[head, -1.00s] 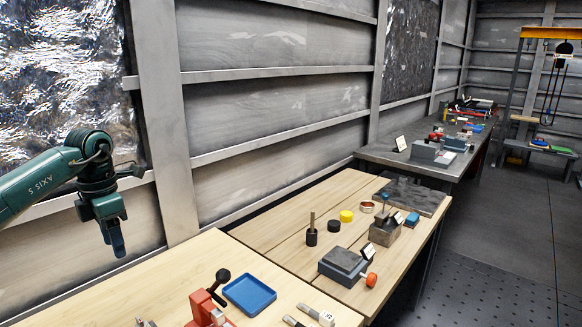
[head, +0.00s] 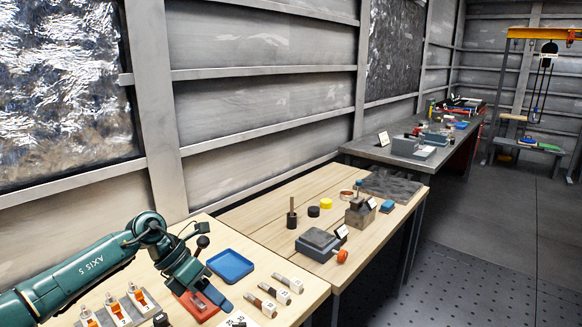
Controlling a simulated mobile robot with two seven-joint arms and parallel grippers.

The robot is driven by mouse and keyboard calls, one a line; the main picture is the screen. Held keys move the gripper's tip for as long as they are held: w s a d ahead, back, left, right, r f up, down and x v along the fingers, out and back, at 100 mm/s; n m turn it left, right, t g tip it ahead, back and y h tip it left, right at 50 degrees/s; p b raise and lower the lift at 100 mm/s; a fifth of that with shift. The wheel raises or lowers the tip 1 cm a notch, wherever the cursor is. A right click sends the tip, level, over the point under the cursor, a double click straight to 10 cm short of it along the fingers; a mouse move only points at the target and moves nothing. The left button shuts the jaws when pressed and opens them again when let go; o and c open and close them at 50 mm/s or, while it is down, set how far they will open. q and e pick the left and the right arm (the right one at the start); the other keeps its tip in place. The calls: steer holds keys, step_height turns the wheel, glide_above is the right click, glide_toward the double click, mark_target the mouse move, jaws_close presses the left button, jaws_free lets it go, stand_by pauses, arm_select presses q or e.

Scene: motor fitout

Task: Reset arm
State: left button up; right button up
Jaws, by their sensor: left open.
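My left arm is dark green and comes in from the lower left. Its gripper (head: 226,302) points down and to the right over the near wooden bench (head: 262,256). It is open and no object shows between its fingers. It overlaps a red tool with a black knob (head: 196,305) in the picture and hides part of it; I cannot tell whether they touch. My right gripper is not in view.
A blue tray (head: 230,266) lies just beyond the gripper. A grey block with an orange knob (head: 318,242) sits on the farther wooden bench. Floor at right is clear.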

arm_select(q)
steer(key=s+d+f+n+t+h+b, duration=0.1)
steer(key=s+d+n+t+h, duration=0.1)
steer(key=s+d+n+h, duration=0.45)
steer(key=s+d+f+n+t+h, duration=0.15)
steer(key=d+h, duration=0.25)
steer(key=d, duration=0.5)
steer(key=s+a+f+n+t+y+b, duration=0.1)
steer(key=s+a+f+n+y, duration=0.4)
steer(key=n, duration=0.6)
steer(key=s+a+f+n+t+y, duration=0.4)
steer(key=s+f+n, duration=0.2)
steer(key=n, duration=0.5)
steer(key=s+a+f+n+t+y+b, duration=0.1)
steer(key=s+a+f+n+t+y, duration=0.1)
steer(key=s+a+f+n+y, duration=0.3)
step_height(320, 180, down, 5)
steer(key=n, duration=0.7)
steer(key=shift+s+a+r+t+y+b, duration=0.15)
steer(key=shift+s+a+t+y+b, duration=0.15)
steer(key=shift+a+t+y, duration=0.05)
